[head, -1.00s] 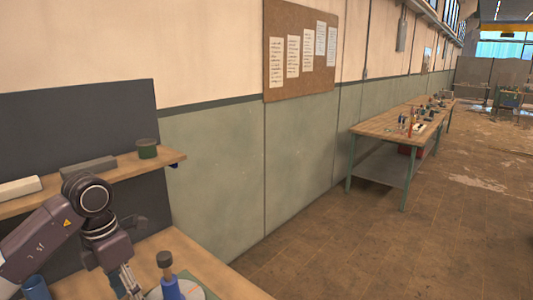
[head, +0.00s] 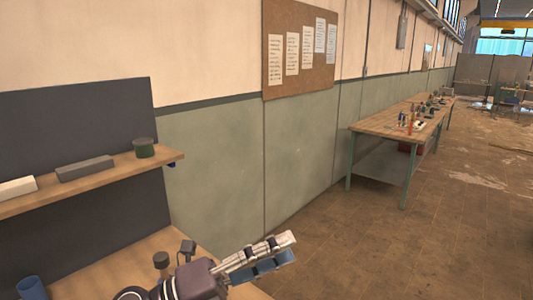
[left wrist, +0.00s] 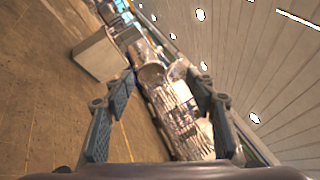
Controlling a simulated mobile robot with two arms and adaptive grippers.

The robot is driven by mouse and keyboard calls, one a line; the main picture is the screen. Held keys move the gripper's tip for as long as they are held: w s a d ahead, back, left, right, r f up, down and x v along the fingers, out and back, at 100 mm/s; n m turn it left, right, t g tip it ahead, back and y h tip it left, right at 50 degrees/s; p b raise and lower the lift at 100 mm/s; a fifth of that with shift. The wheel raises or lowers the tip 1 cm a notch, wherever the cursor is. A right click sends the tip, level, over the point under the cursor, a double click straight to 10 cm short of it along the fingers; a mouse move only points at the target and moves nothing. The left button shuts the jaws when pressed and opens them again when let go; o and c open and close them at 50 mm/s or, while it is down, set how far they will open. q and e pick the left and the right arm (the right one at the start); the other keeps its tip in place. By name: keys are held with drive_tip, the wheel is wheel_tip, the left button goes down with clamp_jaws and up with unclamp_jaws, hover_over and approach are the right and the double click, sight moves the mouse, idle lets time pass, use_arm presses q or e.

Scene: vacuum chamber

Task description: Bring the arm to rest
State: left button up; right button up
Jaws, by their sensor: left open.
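My left gripper (head: 288,247) is at the bottom middle of the head view, raised in front of the near bench's right end. Its fingers point right and slightly up, past the bench edge. In the left wrist view its two fingers (left wrist: 163,90) stand apart with nothing between them, so it is open and empty. My left forearm is mostly out of the head view; only the wrist part shows at the bottom edge. My right gripper is not in view.
The near wooden bench (head: 135,262) carries a blue cup (head: 33,288) and a dark-knobbed item (head: 161,261), partly hidden by my wrist. Open floor (head: 390,245) lies to the right.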

use_arm(q)
drive_tip(key=w+a+f+n+t+y, duration=0.1)
drive_tip(key=w+a+n+t+y, duration=0.2)
drive_tip(key=a+n+t+y, duration=0.6)
drive_tip(key=w+a+f+n+t+y, duration=0.25)
drive_tip(key=a+n+t+y, duration=0.2)
drive_tip(key=n, duration=0.85)
drive_tip(key=s+a+f+n+g+y, duration=0.1)
drive_tip(key=a+f+n+g+y, duration=0.15)
drive_tip(key=a+f+n, duration=0.35)
drive_tip(key=s+a+f+n+g+y, duration=0.2)
drive_tip(key=a+f+n+y, duration=0.15)
drive_tip(key=f, duration=0.55)
drive_tip(key=s+f+n+g, duration=0.2)
drive_tip(key=s+f+g, duration=0.4)
drive_tip(key=s+f, duration=0.55)
drive_tip(key=s+f+n+g, duration=0.2)
drive_tip(key=s+f+g, duration=0.55)
drive_tip(key=s, duration=0.65)
wheel_tip(320, 180, down, 27)
drive_tip(key=s+b, duration=0.1)
drive_tip(key=s, duration=0.1)
drive_tip(key=s+a+f+g, duration=0.1)
drive_tip(key=s+a+f, duration=0.1)
drive_tip(key=s+f, duration=1.5)
drive_tip(key=shift+s+a+f+m+b, duration=0.15)
drive_tip(key=shift+a+f+m+b, duration=0.1)
drive_tip(key=shift+a+m+b, duration=0.15)
